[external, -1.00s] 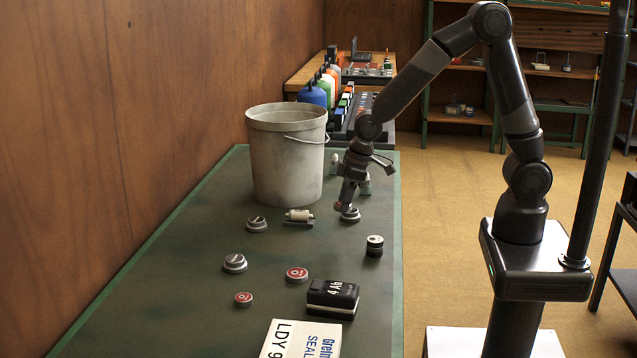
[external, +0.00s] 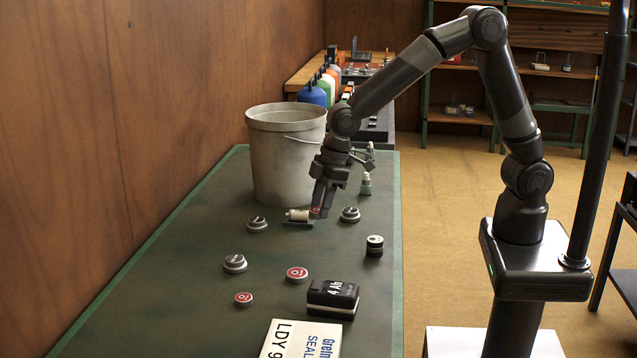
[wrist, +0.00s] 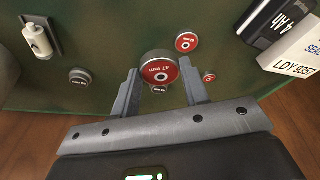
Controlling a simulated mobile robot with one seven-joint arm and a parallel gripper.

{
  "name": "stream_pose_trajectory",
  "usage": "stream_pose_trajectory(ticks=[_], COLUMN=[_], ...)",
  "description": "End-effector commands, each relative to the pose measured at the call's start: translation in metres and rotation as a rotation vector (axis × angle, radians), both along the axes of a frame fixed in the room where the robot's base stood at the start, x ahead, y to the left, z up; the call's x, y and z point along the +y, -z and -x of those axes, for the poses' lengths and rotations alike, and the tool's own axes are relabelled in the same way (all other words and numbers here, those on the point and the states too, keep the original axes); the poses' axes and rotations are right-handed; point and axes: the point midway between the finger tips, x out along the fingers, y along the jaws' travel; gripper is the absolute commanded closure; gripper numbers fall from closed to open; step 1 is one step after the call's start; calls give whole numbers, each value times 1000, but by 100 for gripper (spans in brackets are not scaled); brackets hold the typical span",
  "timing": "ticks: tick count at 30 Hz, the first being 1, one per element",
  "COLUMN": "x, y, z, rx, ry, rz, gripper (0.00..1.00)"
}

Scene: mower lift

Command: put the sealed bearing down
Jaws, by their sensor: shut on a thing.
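My gripper (external: 318,208) is shut on a round bearing with a red face (wrist: 160,70), marked 47 mm in the wrist view. The bearing sits between the two fingertips, above the green bench (external: 205,300). In the external view it is mostly hidden by the fingers, beside the white cylindrical part. Two other red-faced discs lie on the bench: a larger one (external: 297,274) and a smaller one (external: 243,299). Both also show in the wrist view, the larger (wrist: 187,41) and the smaller (wrist: 209,77).
A white cylinder on a plate (external: 298,217) lies close to my gripper. Grey round parts (external: 257,224) (external: 235,263) (external: 350,214), a dark cylinder (external: 374,246), a 4 Ah battery (external: 332,297) and a box (external: 300,340) surround it. A bucket (external: 287,160) stands behind. The bench's front left is clear.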

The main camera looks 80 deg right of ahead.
Motion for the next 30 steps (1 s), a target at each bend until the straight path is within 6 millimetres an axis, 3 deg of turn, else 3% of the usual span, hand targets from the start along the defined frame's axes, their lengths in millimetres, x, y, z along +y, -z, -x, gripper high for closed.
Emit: stream_pose_trajectory(ticks=[1, 6, 12, 15, 20, 30], x=[29, 111, 186, 209, 229, 299], y=[-3, -12, -20, -22, -20, 23], z=[-3, -1, 11, 17, 23, 40], rx=[-1, 0, -1, -1, -1, -1], ry=[-48, -178, -295, -329, -355, -360], rz=[-1, -1, 1, 2, 3, 5], gripper=[84, 84, 84, 84, 84, 84])
